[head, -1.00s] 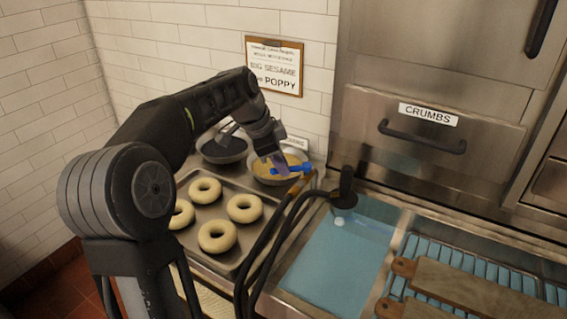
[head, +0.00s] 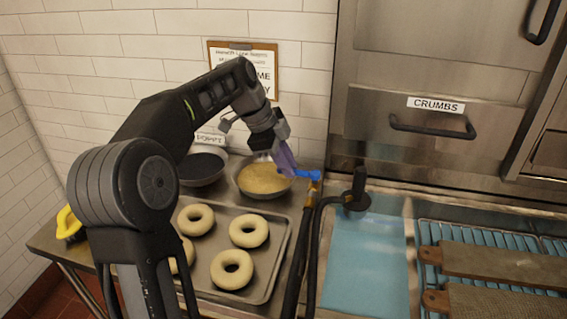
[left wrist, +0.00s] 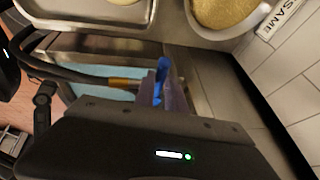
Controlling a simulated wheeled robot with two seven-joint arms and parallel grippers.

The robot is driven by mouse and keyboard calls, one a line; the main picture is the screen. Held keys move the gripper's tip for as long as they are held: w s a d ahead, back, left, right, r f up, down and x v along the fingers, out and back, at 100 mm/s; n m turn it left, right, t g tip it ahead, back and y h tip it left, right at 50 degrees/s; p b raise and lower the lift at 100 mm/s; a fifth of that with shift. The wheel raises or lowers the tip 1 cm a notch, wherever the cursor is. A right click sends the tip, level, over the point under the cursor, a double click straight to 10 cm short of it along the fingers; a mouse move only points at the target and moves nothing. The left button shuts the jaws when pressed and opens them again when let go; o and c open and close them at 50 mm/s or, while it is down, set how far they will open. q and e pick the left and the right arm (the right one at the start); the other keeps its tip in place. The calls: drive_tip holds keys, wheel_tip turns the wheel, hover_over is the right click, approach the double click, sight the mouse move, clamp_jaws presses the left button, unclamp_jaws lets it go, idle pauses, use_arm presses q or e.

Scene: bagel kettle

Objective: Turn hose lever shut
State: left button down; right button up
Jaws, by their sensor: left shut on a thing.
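The blue hose lever (head: 306,174) sits at the top of the hose's brass-orange fitting (head: 314,190), right of the sesame bowl. My left gripper (head: 290,163) reaches down from the upper left, its purple fingers shut on the lever's left end. In the left wrist view the lever (left wrist: 162,70) stands up between the purple fingers (left wrist: 165,98), and the orange fitting (left wrist: 122,83) lies just left of it. The fingers hide part of the lever. The black hose (head: 297,262) runs down from the fitting. My right gripper is not in view.
A tray (head: 283,262) of bagels lies below my left arm. A sesame bowl (head: 263,180) and a dark-seed bowl (head: 202,168) stand behind it. A water basin (head: 362,265) with a black upright fitting (head: 356,190) is right of the hose. Steel drawers rise behind.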

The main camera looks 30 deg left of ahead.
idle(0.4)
use_arm(q)
drive_tip(key=c, duration=1.4)
unclamp_jaws()
drive_tip(key=shift+r, duration=0.1)
drive_tip(key=shift+a+r, duration=0.15)
drive_tip(key=shift+r, duration=0.05)
drive_tip(key=p+v, duration=0.3)
drive_tip(key=v, duration=0.4)
drive_tip(key=shift+s+r, duration=0.1)
drive_tip(key=shift+r, duration=0.05)
